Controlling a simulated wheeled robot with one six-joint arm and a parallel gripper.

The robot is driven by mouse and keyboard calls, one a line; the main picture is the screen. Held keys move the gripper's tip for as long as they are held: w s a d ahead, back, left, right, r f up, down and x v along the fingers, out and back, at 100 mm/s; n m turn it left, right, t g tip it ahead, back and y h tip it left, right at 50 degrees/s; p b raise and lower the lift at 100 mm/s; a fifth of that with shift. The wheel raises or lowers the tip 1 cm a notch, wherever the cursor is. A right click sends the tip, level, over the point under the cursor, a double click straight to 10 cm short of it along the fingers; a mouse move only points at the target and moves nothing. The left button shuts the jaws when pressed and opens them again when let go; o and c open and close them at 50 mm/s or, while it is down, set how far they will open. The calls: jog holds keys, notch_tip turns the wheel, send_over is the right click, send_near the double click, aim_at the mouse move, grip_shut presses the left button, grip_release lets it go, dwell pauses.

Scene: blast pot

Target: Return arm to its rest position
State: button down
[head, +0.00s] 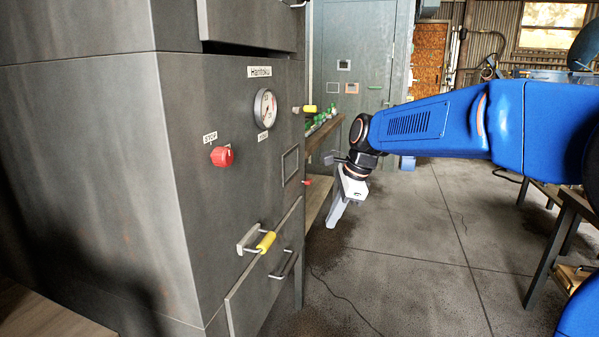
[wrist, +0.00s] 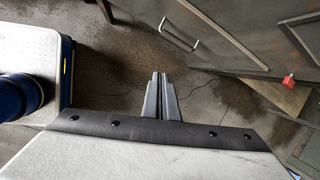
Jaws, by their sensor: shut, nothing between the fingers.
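My blue arm (head: 425,125) reaches in from the right in the head view. My gripper (head: 335,217) hangs at its end, pointing down, to the right of the grey cabinet and apart from it. In the wrist view my gripper (wrist: 160,78) has its two grey fingers together, with nothing between them and the concrete floor below.
The grey cabinet (head: 120,140) carries a red knob (head: 221,156), a gauge (head: 265,109) and a yellow handle (head: 266,242) close to my gripper's left. A wooden shelf (head: 322,138) with green items stands behind. A dark-legged table (head: 560,240) is at right. The floor (head: 420,250) between is clear, except a thin cable.

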jog(key=s+d+n+t+h, duration=0.2)
jog(key=s+d+n, duration=0.85)
jog(key=s, duration=0.65)
jog(key=s+d+f+n, duration=0.3)
jog(key=s+d+f, duration=0.1)
jog(key=s, duration=0.4)
jog(key=s+d+f+n+h, duration=0.1)
jog(key=s+d+f+n, duration=0.3)
jog(key=s, duration=0.4)
jog(key=shift+d+t, duration=0.4)
jog(key=shift+d, duration=0.3)
jog(key=shift+f, duration=0.1)
dwell(0.4)
